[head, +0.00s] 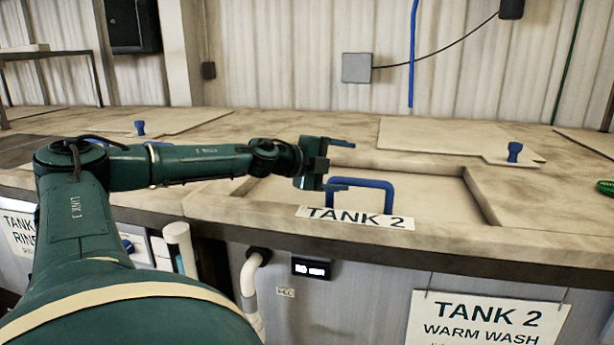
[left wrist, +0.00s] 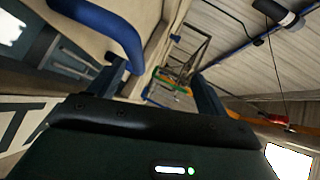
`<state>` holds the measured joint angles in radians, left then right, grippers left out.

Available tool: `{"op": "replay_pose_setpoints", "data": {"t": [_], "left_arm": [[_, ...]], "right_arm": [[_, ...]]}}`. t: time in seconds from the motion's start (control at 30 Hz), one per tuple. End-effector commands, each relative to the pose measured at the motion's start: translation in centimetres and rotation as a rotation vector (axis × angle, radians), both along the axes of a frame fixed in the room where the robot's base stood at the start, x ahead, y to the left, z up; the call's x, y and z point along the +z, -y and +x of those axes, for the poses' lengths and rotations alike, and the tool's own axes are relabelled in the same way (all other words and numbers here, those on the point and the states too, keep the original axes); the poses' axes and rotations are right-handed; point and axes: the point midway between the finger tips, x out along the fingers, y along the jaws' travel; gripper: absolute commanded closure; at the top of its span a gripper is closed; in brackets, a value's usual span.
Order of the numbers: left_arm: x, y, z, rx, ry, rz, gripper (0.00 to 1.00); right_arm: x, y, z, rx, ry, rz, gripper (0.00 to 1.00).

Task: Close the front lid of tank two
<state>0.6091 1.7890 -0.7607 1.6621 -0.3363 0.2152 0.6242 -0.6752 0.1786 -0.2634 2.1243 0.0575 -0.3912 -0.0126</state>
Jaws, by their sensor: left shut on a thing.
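The front of tank two (head: 483,235) has a recessed rectangle in its worn top, with a pale flat panel (head: 430,195) inside it. A blue U-shaped handle (head: 375,183) stands at the front of this recess, behind a TANK 2 label (head: 355,218). My left gripper (head: 338,165) is at the handle's left end, its lower finger against it, and is shut on it. In the left wrist view the blue handle (left wrist: 112,28) curves down to the left finger; the exact contact is partly hidden. My right gripper is not in view.
A flat rear lid (head: 440,137) with a blue knob (head: 514,151) lies behind the recess. Another blue knob (head: 139,128) stands at the left. A green object (head: 605,187) lies at the right edge. A WARM WASH sign (head: 487,320) hangs on the tank's front.

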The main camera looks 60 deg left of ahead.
Motion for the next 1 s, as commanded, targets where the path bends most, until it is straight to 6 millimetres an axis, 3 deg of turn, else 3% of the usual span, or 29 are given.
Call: {"op": "replay_pose_setpoints", "data": {"t": [0.03,0.53,1.0], "left_arm": [[1.6,-1.0,-0.4,0.026,0.037,0.019,0.57],[1.5,-0.9,-3.9,0.015,0.024,0.012,0.59],[2.0,-1.1,-7.1,0.014,0.022,0.011,0.59]], "right_arm": [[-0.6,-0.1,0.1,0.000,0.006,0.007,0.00],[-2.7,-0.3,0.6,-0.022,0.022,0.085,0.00],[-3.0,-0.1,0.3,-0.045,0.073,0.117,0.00]]}}
